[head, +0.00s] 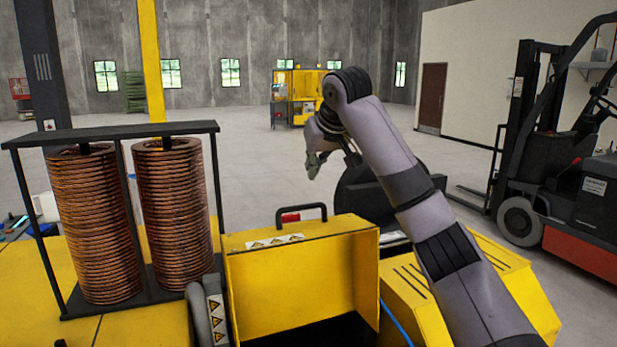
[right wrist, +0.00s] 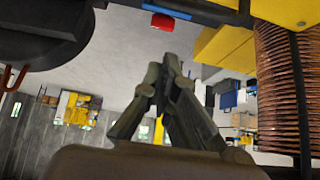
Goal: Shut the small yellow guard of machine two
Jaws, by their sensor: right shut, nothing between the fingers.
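The small yellow guard (head: 290,280) stands raised at the bottom middle of the head view. Its hollow inner side faces me, above a dark opening. A black handle (head: 302,210) rises behind its top edge, and warning stickers line that edge. My right gripper (head: 313,170) is above and beyond the guard, apart from the handle, with its fingers pointing down. In the right wrist view my right gripper (right wrist: 168,62) has its fingertips together with nothing between them. My left gripper is not in view.
Two copper tube coils (head: 172,200) stand in a black frame left of the guard. A dark round part (head: 362,190) is behind my right arm. A yellow slotted cover (head: 412,300) lies to the right. A forklift (head: 560,180) stands farther right. The floor beyond is mostly clear.

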